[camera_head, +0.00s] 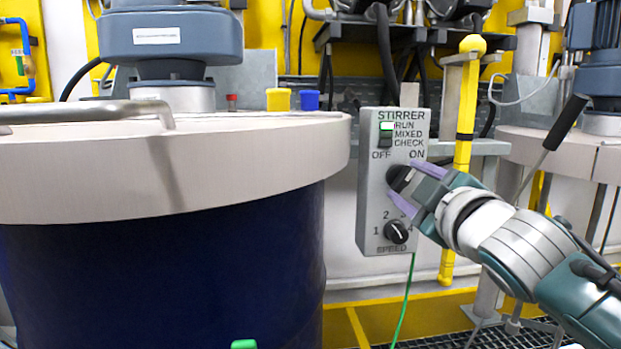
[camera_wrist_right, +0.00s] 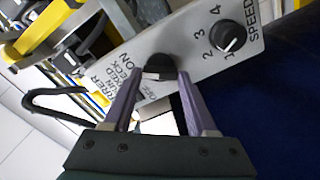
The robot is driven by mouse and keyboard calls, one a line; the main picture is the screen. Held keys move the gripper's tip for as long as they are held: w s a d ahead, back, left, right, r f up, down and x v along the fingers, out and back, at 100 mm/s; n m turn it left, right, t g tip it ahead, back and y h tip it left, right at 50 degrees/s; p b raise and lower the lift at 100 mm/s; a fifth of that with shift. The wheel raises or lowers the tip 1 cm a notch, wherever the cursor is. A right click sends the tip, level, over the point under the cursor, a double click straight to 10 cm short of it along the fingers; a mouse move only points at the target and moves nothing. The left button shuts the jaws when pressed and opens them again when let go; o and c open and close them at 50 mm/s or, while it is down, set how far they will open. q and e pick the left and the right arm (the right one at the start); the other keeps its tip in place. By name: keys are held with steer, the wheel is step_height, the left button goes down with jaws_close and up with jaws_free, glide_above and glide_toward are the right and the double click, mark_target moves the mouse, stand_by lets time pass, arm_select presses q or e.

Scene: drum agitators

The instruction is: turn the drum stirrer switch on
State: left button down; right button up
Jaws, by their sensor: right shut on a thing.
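The grey stirrer control box (camera_head: 370,231) hangs right of the drum in the head view and is lettered STIRRER, OFF, ON and SPEED. Its black on/off switch knob (camera_head: 399,178) sits below the OFF and ON marks. My right gripper (camera_head: 402,185) is shut on this knob, one purple finger on each side. In the right wrist view the knob (camera_wrist_right: 159,67) lies between the two fingertips. The fingers partly hide the knob in the head view, so I cannot tell its setting. The speed knob (camera_head: 396,232) is below it. My left gripper is not in view.
The dark blue drum (camera_head: 165,270) with a pale lid (camera_head: 250,150) fills the left. A grey-blue motor (camera_head: 170,35) stands above it. A yellow post (camera_head: 465,110) stands just right of the box. A green cable (camera_head: 404,300) hangs below the box.

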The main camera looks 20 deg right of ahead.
steer(key=shift+m, duration=0.7)
steer(key=o, duration=1.4)
steer(key=shift+c, duration=0.2)
steer(key=p+v, duration=0.1)
steer(key=v, duration=0.9)
steer(key=shift+d, duration=0.1)
